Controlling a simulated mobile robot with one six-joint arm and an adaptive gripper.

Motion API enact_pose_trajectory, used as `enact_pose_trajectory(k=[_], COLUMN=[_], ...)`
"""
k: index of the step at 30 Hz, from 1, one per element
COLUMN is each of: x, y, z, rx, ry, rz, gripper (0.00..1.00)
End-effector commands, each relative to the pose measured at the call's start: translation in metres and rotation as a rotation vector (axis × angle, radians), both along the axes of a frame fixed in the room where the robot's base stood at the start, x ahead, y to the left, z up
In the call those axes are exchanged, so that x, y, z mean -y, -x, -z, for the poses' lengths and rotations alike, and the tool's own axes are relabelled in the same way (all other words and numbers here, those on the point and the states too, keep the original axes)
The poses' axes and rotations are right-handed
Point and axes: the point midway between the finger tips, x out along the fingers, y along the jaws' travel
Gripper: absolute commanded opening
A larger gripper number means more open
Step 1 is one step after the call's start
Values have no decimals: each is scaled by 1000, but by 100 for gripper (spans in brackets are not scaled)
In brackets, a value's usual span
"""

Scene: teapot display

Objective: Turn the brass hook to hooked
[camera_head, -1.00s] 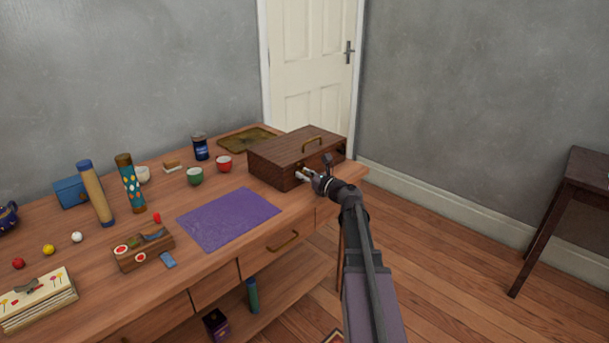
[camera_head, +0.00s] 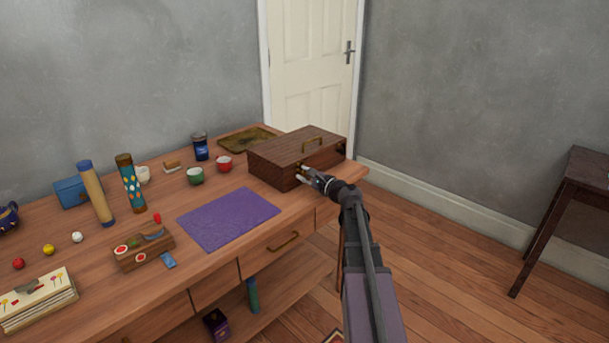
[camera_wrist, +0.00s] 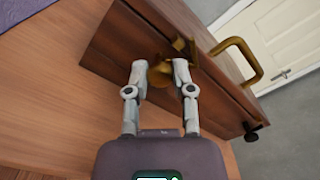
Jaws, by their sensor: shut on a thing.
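The brass hook (camera_wrist: 160,74) is on the front face of the dark wooden box, close to the lid seam, in the wrist view. A brass catch piece (camera_wrist: 181,46) sits beside it toward the lid. My gripper (camera_wrist: 158,68) has one fingertip on each side of the hook and is shut on it. In the head view my gripper (camera_head: 307,176) is at the front of the wooden box (camera_head: 275,172), and the hook is too small there to tell its angle. The box lid is down.
A brass handle (camera_wrist: 240,57) stands up from the lid. A dark knob (camera_wrist: 251,131) sticks out at the box's far end.

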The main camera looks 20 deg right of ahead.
Motion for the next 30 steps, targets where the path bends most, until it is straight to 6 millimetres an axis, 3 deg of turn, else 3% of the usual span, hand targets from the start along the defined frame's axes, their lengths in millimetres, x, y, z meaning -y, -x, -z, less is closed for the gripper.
enact_pose_trajectory(k=[12,30], x=[0,0], y=[-1,-1], z=[-1,-1], rx=[102,125], ry=[276,341], rz=[-1,0], gripper=[0,0])
